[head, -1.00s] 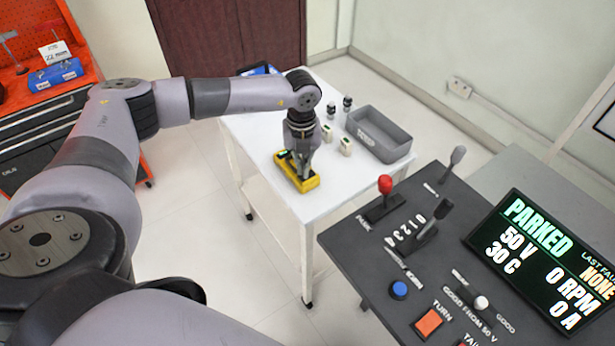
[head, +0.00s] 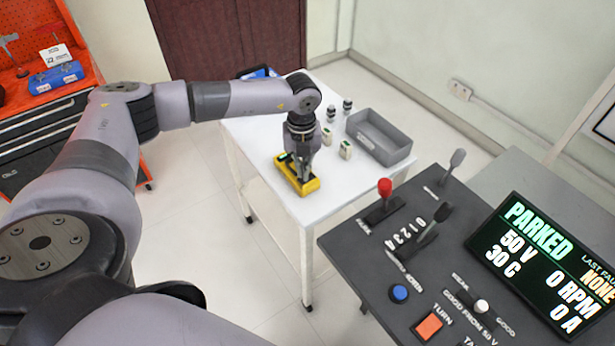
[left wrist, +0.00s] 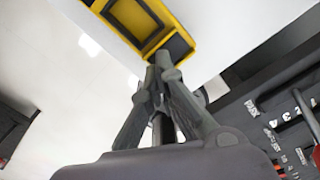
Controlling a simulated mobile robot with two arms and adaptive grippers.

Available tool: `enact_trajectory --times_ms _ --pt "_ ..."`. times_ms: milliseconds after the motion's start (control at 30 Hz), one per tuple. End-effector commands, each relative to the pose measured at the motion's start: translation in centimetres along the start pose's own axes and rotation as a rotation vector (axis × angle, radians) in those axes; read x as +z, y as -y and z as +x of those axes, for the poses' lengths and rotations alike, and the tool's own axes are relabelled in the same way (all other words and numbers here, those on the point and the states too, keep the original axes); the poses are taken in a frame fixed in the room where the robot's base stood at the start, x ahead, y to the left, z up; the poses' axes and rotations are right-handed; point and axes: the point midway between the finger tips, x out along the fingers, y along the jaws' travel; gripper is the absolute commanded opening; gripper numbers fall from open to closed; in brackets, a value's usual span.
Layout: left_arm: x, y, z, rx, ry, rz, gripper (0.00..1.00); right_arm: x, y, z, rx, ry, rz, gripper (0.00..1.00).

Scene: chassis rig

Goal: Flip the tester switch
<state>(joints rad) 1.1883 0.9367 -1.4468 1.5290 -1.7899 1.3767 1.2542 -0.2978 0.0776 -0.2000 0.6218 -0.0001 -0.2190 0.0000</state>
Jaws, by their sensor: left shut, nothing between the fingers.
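My left gripper (head: 301,178) is shut and empty, pointing down at the tester. In the left wrist view its fingertips (left wrist: 160,66) are together at the tester's near edge; I cannot tell whether they touch it. The tester's switch cannot be made out, and the gripper covers part of the tester. My right gripper is not in view.
On the white table (head: 240,150) stand a grey bin (head: 380,137), small pale blocks (head: 345,149) and dark cylindrical parts (head: 347,105). A dark control console (head: 375,255) with levers and a screen (head: 545,262) reading PARKED stands at the right. An orange tool cabinet is at the left.

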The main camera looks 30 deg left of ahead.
Motion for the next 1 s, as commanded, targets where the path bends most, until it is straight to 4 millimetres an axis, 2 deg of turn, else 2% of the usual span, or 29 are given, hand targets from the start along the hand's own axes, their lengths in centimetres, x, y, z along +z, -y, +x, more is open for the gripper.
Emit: enact_trajectory --times_ms 1000 --pt "0.0 0.0 1.1 0.000 0.000 0.000 0.00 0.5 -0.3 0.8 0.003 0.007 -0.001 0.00"
